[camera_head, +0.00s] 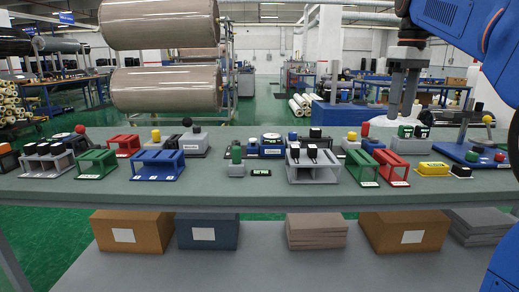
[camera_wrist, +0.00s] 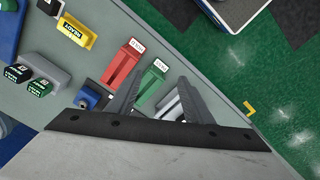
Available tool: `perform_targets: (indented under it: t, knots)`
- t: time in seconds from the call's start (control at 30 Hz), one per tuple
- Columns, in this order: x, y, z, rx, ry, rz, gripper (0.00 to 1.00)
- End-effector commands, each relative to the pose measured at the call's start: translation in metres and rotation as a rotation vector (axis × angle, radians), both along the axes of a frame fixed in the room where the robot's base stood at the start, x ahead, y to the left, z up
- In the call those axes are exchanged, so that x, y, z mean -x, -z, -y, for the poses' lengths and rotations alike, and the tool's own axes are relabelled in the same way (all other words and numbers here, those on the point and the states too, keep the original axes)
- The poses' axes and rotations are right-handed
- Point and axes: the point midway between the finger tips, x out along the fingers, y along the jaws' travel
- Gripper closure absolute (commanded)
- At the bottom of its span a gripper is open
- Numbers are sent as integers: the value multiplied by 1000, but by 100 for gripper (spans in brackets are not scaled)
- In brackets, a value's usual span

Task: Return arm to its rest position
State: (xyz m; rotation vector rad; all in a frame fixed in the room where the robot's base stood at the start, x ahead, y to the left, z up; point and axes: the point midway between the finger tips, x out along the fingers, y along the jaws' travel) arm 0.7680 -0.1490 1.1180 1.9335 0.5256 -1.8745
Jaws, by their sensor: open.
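My gripper (camera_head: 400,108) hangs fingers-down above the right part of the table (camera_head: 270,195), with nothing visible between its fingers. In the wrist view my gripper (camera_wrist: 157,98) shows its two fingers spread apart. The red stand (camera_wrist: 123,62) and the green stand (camera_wrist: 147,85) lie below near the fingers. My blue arm comes in from the upper right of the head view.
A blue stand (camera_head: 158,165), a grey stand (camera_head: 313,166) and a yellow block (camera_head: 433,168) stand along the table. Cardboard boxes (camera_head: 131,231) sit on the lower shelf. Large wrapped rolls (camera_head: 166,90) hang behind. The table's front strip is clear.

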Motion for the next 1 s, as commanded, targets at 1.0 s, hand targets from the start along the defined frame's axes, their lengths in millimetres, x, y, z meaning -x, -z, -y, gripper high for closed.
perform_targets:
  t: [1.0]
  knots:
    - [193, 216, -65, -53, 372, 265, 54]
